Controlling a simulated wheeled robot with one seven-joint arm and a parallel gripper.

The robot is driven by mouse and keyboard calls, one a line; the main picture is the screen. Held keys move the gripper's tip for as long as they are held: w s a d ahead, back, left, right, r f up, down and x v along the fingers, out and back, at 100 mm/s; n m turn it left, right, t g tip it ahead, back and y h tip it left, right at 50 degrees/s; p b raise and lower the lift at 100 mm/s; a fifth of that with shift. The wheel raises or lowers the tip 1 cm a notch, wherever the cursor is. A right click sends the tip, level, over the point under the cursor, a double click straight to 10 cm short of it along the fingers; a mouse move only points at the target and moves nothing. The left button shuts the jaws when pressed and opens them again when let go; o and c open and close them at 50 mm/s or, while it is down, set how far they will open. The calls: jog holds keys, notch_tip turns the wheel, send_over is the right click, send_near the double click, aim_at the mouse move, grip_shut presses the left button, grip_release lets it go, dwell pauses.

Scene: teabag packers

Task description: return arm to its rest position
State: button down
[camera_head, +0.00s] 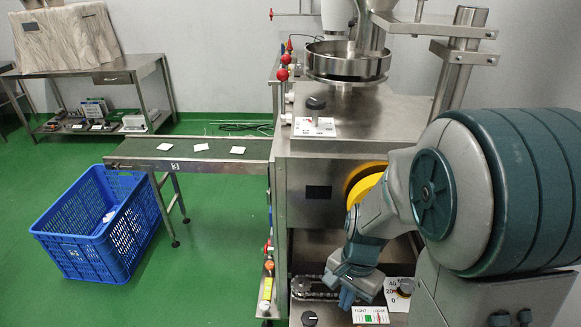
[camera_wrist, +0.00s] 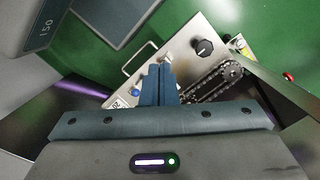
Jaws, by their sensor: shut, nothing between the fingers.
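My gripper (camera_head: 347,296) is low at the front of the steel packing machine (camera_head: 318,160), near its lower panel. In the wrist view my gripper (camera_wrist: 159,68) has its two fingers side by side and pressed together, with nothing held. The fingers appear over the machine's panel, beside a black knob (camera_wrist: 203,47) and a chain on a sprocket (camera_wrist: 232,71). My arm fills the right side of the head view and hides part of the machine. I cannot tell whether the fingertips touch the panel.
A conveyor (camera_head: 190,149) with several white teabags runs left from the machine. A blue crate (camera_head: 75,255) stands on the green floor below it. A steel table (camera_head: 110,70) is at the back left. Open floor is at left.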

jog(key=s+d+r+n+t, duration=0.1)
jog(key=r+n, duration=0.1)
jog(key=r, duration=0.3)
jog(key=s+d+r+n+t+p, duration=0.1)
jog(key=s+r+n, duration=0.1)
jog(key=r, duration=0.4)
jog(key=s+d+r+n+t+h+p, duration=0.1)
jog(key=r+n+t, duration=0.1)
jog(key=r+n, duration=0.2)
jog(key=shift+v, duration=0.9)
jog(key=shift+s+a, duration=0.1)
